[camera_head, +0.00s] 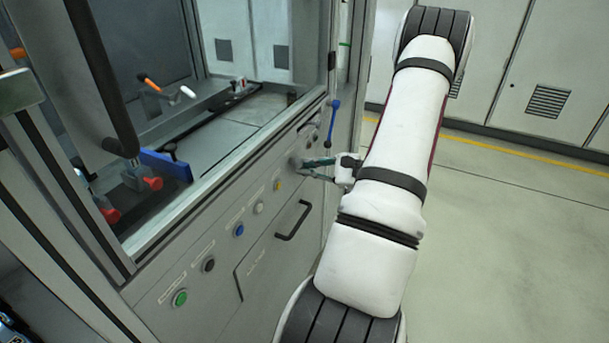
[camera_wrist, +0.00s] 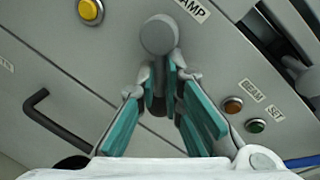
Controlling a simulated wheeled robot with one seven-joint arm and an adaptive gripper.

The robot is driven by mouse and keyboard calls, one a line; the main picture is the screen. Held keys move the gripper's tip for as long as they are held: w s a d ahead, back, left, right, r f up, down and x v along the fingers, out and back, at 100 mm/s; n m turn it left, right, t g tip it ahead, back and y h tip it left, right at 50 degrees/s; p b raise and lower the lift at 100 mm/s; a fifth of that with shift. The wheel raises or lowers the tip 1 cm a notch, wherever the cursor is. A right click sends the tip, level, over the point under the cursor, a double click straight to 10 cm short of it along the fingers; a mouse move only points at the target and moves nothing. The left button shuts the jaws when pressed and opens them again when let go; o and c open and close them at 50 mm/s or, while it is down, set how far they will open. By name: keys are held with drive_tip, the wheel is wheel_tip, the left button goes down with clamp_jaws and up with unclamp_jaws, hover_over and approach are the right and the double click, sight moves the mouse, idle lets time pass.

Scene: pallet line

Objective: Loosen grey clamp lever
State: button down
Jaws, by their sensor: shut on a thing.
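The grey clamp lever (camera_wrist: 159,36) sticks out from the machine's front panel and shows as a rounded grey knob in the wrist view, under a label ending in "AMP". My gripper (camera_wrist: 163,85) has its teal-padded fingers closed around the lever's shaft, just below the knob. In the head view my gripper (camera_head: 303,167) reaches the panel from the right, at the grey lever (camera_head: 294,161).
A yellow button (camera_wrist: 90,11) sits to the left of the lever in the wrist view. Orange (camera_wrist: 233,105) and green (camera_wrist: 255,126) buttons sit to its right. A black drawer handle (camera_head: 294,220) and a blue-handled lever (camera_head: 333,122) stand out nearby. The floor at right is clear.

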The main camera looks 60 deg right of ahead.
drive_tip(key=shift+d+r+n+h+b, duration=0.2)
drive_tip(key=shift+r+n+h+b, duration=0.1)
drive_tip(key=shift+n+b, duration=0.65)
drive_tip(key=shift+d+r+n+h+b, duration=0.25)
drive_tip(key=shift+n+b, duration=0.45)
drive_tip(key=shift+n, duration=0.35)
drive_tip(key=c, duration=1.7)
unclamp_jaws()
drive_tip(key=shift+s, duration=0.1)
drive_tip(key=v, duration=1.1)
drive_tip(key=shift+s+r, duration=0.3)
drive_tip(key=shift+s, duration=0.1)
